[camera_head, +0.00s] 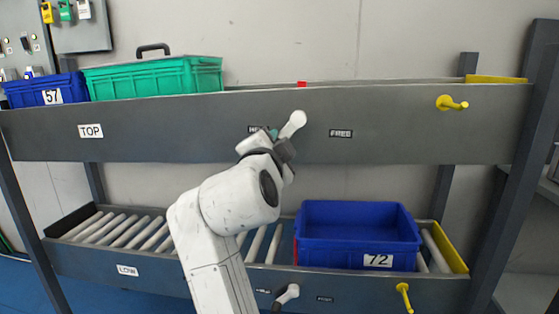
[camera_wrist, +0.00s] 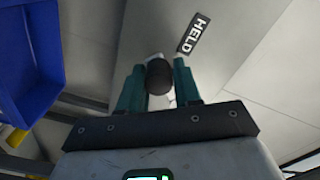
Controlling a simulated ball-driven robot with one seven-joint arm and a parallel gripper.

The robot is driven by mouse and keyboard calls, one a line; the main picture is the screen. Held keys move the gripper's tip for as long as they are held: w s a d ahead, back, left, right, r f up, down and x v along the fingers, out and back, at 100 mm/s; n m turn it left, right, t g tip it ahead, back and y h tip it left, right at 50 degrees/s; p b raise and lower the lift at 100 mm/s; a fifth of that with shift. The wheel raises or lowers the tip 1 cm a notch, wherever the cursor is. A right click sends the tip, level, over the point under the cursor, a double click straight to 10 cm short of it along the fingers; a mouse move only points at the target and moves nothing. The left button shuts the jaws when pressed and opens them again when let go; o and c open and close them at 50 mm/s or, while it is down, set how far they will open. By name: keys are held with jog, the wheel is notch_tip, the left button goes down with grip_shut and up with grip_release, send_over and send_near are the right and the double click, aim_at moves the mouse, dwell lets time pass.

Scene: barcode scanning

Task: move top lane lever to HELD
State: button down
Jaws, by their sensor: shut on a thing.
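The top lane lever (camera_head: 292,124) is a white arm on the grey top rail, between the HELD label (camera_head: 255,129) and the FREE label (camera_head: 341,133). It slants down and left from its upper white end, toward the HELD side. My gripper (camera_head: 275,136) is at its lower end and partly covers the HELD label. In the wrist view, my gripper (camera_wrist: 161,80) has its teal fingers shut on the lever's dark round knob (camera_wrist: 160,76). The HELD label (camera_wrist: 194,35) lies just beyond the right finger.
A blue crate marked 57 (camera_head: 50,90) and a green crate (camera_head: 155,79) stand on the top lane. A blue crate marked 72 (camera_head: 358,235) sits on the low lane's rollers. The low lane lever (camera_head: 288,293) is below my arm. A yellow peg (camera_head: 452,103) sticks out at right.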

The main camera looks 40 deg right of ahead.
jog(key=shift+d+f+m, duration=0.15)
jog(key=shift+d+m, duration=0.05)
jog(key=shift+m, duration=0.2)
jog(key=c, duration=1)
grip_release()
jog(key=shift+o, duration=0.6)
jog(key=shift+a, duration=0.2)
jog(key=shift+s+a, duration=0.2)
jog(key=p+v, duration=0.2)
jog(key=v, duration=0.8)
